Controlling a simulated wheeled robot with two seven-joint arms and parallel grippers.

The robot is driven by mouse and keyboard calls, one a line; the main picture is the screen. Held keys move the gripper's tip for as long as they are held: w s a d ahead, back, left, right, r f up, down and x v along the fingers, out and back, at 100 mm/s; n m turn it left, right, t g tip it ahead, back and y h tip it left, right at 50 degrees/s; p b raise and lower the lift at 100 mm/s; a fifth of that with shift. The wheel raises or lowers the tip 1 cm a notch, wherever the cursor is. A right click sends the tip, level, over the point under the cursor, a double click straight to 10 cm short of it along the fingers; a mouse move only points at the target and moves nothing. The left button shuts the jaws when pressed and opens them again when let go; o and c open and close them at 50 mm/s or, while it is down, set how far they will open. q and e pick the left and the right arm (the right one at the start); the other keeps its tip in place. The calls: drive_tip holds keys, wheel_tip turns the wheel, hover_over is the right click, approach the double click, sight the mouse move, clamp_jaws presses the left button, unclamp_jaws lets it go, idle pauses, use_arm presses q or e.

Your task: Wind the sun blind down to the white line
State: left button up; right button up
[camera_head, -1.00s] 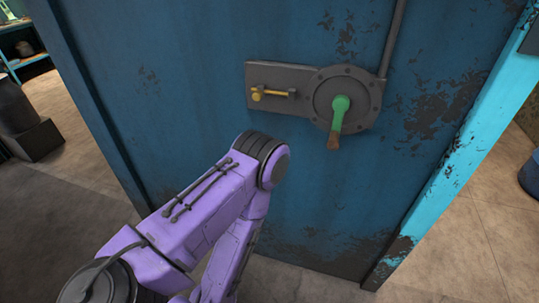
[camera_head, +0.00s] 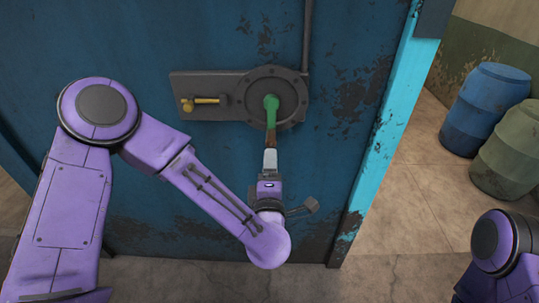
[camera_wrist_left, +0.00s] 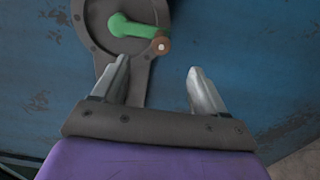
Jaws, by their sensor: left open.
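A green crank (camera_head: 271,106) with a brown handle (camera_head: 270,137) sits on a round grey plate (camera_head: 288,79) on a blue wall. The crank hangs down in the head view. My left gripper (camera_head: 270,160) is just below the handle, pointing up at it. In the left wrist view my left gripper (camera_wrist_left: 158,72) is open with nothing between its fingers, and the handle (camera_wrist_left: 161,45) shows just ahead of the gap, apart from both fingertips. The green crank (camera_wrist_left: 128,26) extends to its left there. The blind and white line are not in view. My right gripper is not in view.
A yellow-handled bolt (camera_head: 203,101) is mounted left of the crank plate. A grey pipe (camera_head: 307,35) runs up from the plate. A light-blue post (camera_head: 388,125) edges the wall. Blue (camera_head: 487,105) and green (camera_head: 512,150) barrels stand at the right.

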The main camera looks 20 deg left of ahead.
sight(270, 144)
use_arm(q)
drive_tip(key=x, duration=1.2)
drive_tip(key=shift+w+a+f, duration=0.1)
drive_tip(key=shift+f, duration=0.05)
drive_tip(key=shift+c, duration=0.3)
clamp_jaws()
